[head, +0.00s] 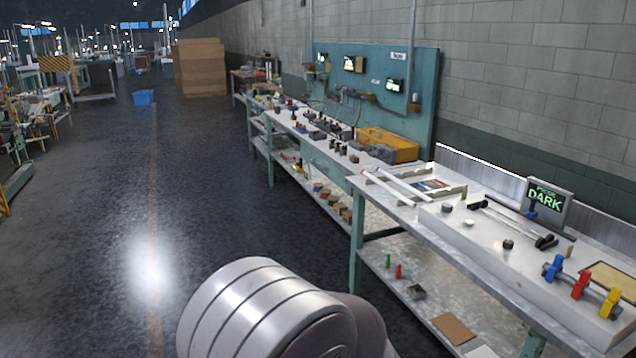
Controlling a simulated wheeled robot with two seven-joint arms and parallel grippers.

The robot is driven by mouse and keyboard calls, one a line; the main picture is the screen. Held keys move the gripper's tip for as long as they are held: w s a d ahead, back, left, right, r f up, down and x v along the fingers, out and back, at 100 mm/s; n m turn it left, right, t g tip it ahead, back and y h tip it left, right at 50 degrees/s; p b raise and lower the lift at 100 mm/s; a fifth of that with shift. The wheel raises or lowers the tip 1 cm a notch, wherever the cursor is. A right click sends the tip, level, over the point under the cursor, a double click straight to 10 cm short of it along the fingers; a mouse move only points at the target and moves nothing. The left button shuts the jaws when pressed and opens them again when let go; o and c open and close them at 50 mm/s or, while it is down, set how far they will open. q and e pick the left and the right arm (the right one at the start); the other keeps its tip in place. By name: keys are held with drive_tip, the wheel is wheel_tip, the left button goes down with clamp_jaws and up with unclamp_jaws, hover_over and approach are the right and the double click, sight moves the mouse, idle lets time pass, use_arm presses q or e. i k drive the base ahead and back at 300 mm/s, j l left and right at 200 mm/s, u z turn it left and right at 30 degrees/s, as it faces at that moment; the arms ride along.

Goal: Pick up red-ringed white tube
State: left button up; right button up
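Two long white tubes lie side by side on the near workbench (408,217), at its far end; one is the left white tube (388,190) and the other is the right white tube (406,186). They appear to rest across a low pale rack (459,190). Thin rods with black ends (512,222) lie nearer, on a raised white slab (470,247). Neither of my grippers shows. A rounded grey part of my own body fills the bottom middle.
A sign reading DARK (545,203) stands at the bench's back. Blue, red (580,285) and yellow clamps stand at the near right. A yellow bin (387,146) sits on the farther bench. The lower shelf (440,290) holds small items. The floor (100,230) to the left is clear.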

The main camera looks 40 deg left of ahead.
sight(391, 189)
drive_tip(key=i+j+u, duration=0.2)
drive_tip(key=i+u, duration=0.6)
drive_tip(key=i, duration=0.15)
drive_tip(key=i+l+u, duration=0.1)
drive_tip(key=i+u, duration=0.25)
drive_tip(key=i, duration=0.15)
drive_tip(key=i+l, duration=0.15)
drive_tip(key=i, duration=0.2)
drive_tip(key=i+l, duration=0.1)
drive_tip(key=i, duration=0.25)
drive_tip(key=i+j, duration=0.65)
drive_tip(key=i, duration=0.3)
drive_tip(key=i+z, duration=0.25)
drive_tip(key=z, duration=0.15)
drive_tip(key=i+z, duration=0.4)
drive_tip(key=i+j+z, duration=0.1)
drive_tip(key=z, duration=0.3)
drive_tip(key=j, duration=0.1)
